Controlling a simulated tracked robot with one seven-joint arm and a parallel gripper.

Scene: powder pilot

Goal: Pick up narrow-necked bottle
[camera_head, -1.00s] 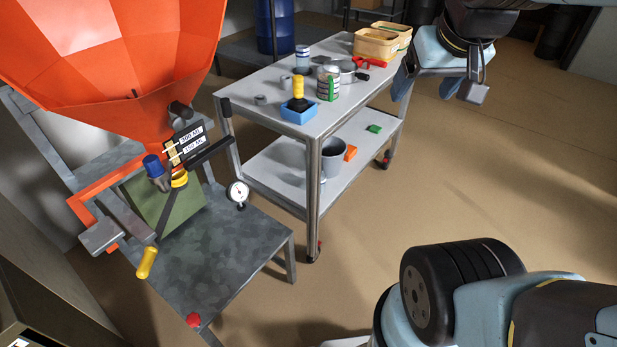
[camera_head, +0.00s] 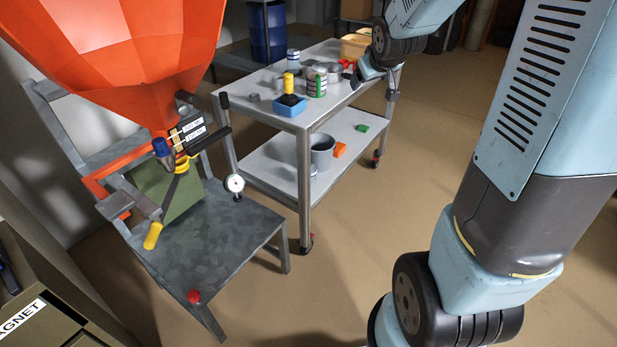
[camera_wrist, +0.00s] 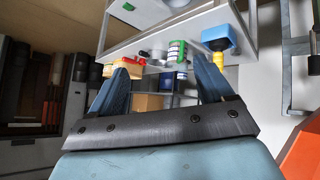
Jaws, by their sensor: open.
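I cannot single out a narrow-necked bottle with certainty. Candidates stand on the cart's top shelf (camera_head: 335,107): a white-and-green container (camera_head: 317,84), a white container with blue bands (camera_head: 293,60), and a black item with a yellow top (camera_head: 289,84) in a blue tray (camera_head: 289,108). In the wrist view the green container (camera_wrist: 176,51) and blue tray (camera_wrist: 219,37) appear beyond the fingers. My gripper (camera_wrist: 164,68) is open with nothing between its fingers. In the head view it is near the cart's right end, partly hidden by my wrist.
An orange hopper (camera_head: 130,60) rises at left over a grey metal stand (camera_head: 220,245) with a dial gauge (camera_head: 235,184) and red knob (camera_head: 193,296). The lower shelf (camera_head: 265,165) holds a grey bucket (camera_head: 321,152). Floor right of the cart is clear.

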